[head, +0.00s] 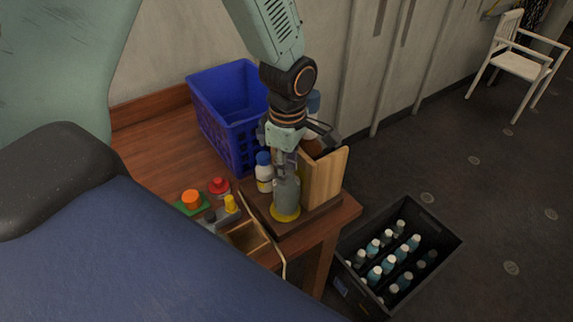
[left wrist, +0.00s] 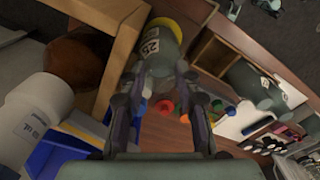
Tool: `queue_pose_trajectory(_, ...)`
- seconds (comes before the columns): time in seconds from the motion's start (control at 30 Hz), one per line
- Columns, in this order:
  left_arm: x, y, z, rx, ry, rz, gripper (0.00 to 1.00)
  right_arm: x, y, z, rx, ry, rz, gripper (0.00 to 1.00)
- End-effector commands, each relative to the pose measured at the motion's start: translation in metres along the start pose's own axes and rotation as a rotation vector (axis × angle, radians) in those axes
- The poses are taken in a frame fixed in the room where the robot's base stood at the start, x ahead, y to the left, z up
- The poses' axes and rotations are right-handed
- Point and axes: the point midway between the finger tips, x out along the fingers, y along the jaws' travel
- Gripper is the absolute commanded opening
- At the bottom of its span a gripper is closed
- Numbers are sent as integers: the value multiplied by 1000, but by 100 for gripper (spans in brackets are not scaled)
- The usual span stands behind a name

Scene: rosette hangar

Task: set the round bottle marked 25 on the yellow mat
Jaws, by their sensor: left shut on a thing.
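The round grey-green bottle (head: 287,196) is upright between the fingers of my left gripper (head: 286,164). In the left wrist view the bottle (left wrist: 155,45) shows a white label marked 25, and my left gripper (left wrist: 160,78) is shut on it. The yellow mat (head: 285,217) shows as a rim around the bottle's base. The mat (left wrist: 190,28) also shows past the bottle in the left wrist view. The base appears to be over the mat and at its surface; I cannot be sure that it touches. My right gripper is in neither view.
A wooden panel (head: 326,178) stands close to the bottle's right. A white bottle with a blue cap (head: 264,172) is close on its left. A blue crate (head: 228,105) stands behind. Red and orange pieces lie at left. A black crate of bottles (head: 440,222) is on the floor.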

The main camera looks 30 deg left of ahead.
Motion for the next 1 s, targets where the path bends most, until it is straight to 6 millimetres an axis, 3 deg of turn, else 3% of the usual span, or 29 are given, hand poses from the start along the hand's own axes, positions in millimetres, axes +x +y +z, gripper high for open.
queue_pose_trajectory(1.0,-1,-1,0,0,0,2,9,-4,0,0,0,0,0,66)
